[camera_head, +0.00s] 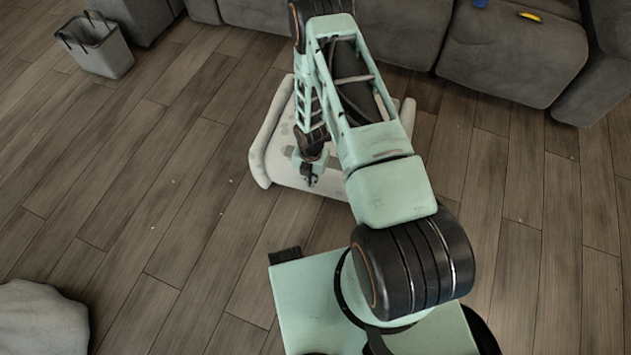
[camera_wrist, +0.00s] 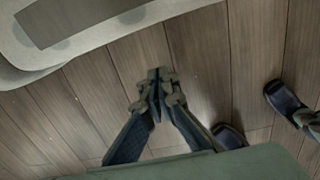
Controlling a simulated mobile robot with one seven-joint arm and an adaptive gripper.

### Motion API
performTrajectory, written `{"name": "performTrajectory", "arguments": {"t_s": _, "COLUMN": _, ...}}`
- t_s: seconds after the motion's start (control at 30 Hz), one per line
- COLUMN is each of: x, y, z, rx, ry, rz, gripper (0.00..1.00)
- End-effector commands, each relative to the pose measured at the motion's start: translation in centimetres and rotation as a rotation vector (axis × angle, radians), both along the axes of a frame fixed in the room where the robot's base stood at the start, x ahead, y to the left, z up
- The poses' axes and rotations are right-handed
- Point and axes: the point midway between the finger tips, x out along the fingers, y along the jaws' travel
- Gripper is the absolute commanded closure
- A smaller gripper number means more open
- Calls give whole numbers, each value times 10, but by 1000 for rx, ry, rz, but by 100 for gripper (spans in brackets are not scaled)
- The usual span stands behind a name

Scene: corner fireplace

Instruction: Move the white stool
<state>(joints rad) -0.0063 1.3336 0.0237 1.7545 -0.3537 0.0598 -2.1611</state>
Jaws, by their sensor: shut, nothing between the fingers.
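The white stool (camera_head: 277,148) stands on the wood floor in front of the grey sofa, low and pale with a rounded side edge. My arm crosses over it and hides much of its right and middle part. In the wrist view, part of the stool (camera_wrist: 95,30) fills the upper left, with a darker grey-brown patch on it. My gripper (camera_head: 309,180) points down at the stool's near edge in the head view. In the wrist view my gripper (camera_wrist: 157,85) has its fingertips together, with nothing between them, over bare floor beside the stool.
The grey sofa (camera_head: 513,52) runs along the back, with a small yellow item (camera_head: 530,16) and a blue item (camera_head: 480,3) on it. A grey rounded object (camera_head: 40,318) lies at the lower left. The floor left of the stool is clear.

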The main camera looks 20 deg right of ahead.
Motion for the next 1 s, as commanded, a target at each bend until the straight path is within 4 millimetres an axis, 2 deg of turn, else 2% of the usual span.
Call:
{"name": "performTrajectory", "arguments": {"t_s": 0.43, "x": 0, "y": -1, "z": -94, "rx": -3, "ry": 0, "rz": 2, "gripper": 100}}
{"name": "performTrajectory", "arguments": {"t_s": 0.5, "x": 12, "y": -9, "z": -92, "rx": -3, "ry": -8, "rz": -3, "gripper": 100}}
{"name": "performTrajectory", "arguments": {"t_s": 0.7, "x": 29, "y": -21, "z": -91, "rx": -2, "ry": -5, "rz": 0, "gripper": 100}}
{"name": "performTrajectory", "arguments": {"t_s": 1.0, "x": 34, "y": -24, "z": -89, "rx": -2, "ry": -3, "rz": 3, "gripper": 100}}
